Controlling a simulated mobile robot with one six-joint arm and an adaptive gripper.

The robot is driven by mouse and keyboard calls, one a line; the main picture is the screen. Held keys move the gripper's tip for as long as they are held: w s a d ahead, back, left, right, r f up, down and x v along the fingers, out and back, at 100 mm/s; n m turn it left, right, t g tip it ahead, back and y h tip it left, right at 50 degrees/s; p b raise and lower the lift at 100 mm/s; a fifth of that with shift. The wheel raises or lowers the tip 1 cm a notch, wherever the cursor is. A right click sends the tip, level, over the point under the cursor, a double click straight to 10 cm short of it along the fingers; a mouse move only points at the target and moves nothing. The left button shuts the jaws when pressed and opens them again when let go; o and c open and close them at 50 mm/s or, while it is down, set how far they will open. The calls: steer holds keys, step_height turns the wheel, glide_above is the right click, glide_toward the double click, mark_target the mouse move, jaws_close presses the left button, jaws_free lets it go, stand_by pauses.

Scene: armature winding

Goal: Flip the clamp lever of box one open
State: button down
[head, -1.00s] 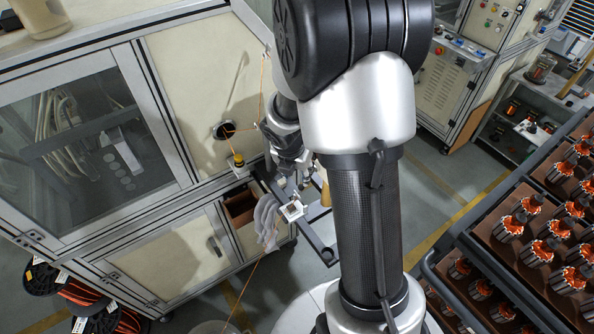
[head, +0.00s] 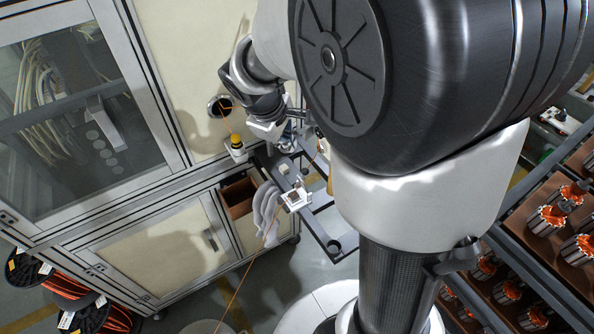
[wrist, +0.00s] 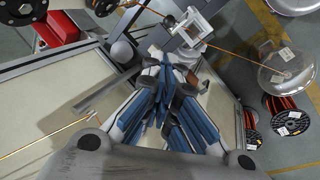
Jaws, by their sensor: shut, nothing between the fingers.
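A small white square box (head: 295,198) sits on the dark frame beside the cabinet, with the copper-coloured wire running near it. A similar white box (wrist: 188,28) shows in the wrist view with the wire passing through it. I cannot tell which box is box one, and no clamp lever can be made out clearly. My gripper (head: 287,138) is above the far part of the frame, partly hidden by its own wrist. In the wrist view its blue fingers (wrist: 167,66) are drawn together with nothing between them, apart from the white box.
A yellow-topped post (head: 236,142) stands by the wire hole in the cabinet (head: 180,50). Grey gloves (head: 266,208) hang near an open brown drawer (head: 238,196). Wire spools (head: 80,295) lie at lower left. A rack of armatures (head: 545,222) stands at right.

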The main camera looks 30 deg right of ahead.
steer(key=w+d+f+m+b, duration=0.1)
steer(key=d+f+m+b, duration=0.3)
steer(key=f+m, duration=0.3)
steer(key=shift+w+f+m+b, duration=0.15)
steer(key=shift+f+m+b, duration=0.45)
steer(key=shift+f, duration=1.45)
steer(key=shift+d, duration=0.95)
steer(key=shift+a+b, duration=0.15)
steer(key=shift+b, duration=0.15)
steer(key=shift+a+b, duration=0.45)
steer(key=shift+a, duration=0.3)
